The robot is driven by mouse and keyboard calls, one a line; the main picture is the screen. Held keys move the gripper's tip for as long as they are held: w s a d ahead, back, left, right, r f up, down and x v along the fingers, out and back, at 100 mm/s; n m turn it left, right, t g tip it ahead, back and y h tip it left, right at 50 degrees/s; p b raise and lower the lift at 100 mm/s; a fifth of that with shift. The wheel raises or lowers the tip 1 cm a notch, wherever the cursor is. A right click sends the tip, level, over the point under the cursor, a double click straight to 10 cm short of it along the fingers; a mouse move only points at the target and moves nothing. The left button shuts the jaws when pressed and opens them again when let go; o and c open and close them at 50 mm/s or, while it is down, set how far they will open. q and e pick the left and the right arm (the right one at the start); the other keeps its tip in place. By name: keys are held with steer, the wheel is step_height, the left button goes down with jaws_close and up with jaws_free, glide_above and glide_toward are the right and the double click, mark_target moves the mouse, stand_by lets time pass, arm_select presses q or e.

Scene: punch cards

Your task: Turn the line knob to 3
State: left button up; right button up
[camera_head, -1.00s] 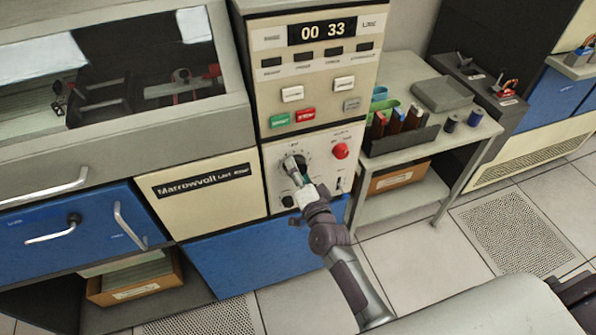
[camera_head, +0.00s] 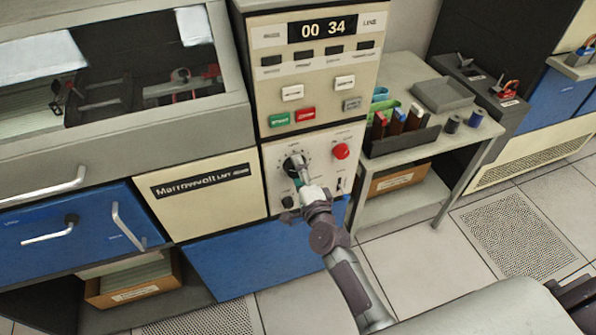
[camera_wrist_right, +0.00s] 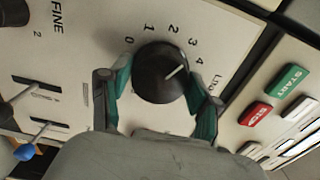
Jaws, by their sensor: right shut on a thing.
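The line knob (camera_wrist_right: 150,85) is a round black dial on the cream panel, with a printed scale from 0 to 4. Its white pointer mark leans toward the 3 and 4 side; the exact setting is hard to tell. My right gripper (camera_wrist_right: 158,76) is shut on the knob, with one green-padded finger at each side. In the head view the gripper (camera_head: 297,168) covers much of the knob. The display (camera_head: 322,29) above reads 00 34. My left gripper is not in view.
A red button (camera_head: 341,151) sits right of the knob. The green START (camera_head: 280,119) and red STOP (camera_head: 306,114) buttons are above it. Small levers (camera_wrist_right: 42,130) and the FINE dial (camera_wrist_right: 12,10) are close by. A side table (camera_head: 420,150) stands to the right.

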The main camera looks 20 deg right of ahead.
stand_by(0.3)
steer(key=o, duration=1.2)
steer(key=shift+s, duration=0.1)
steer(key=s, duration=1.2)
steer(key=shift+d, duration=0.2)
steer(key=shift+w, duration=0.1)
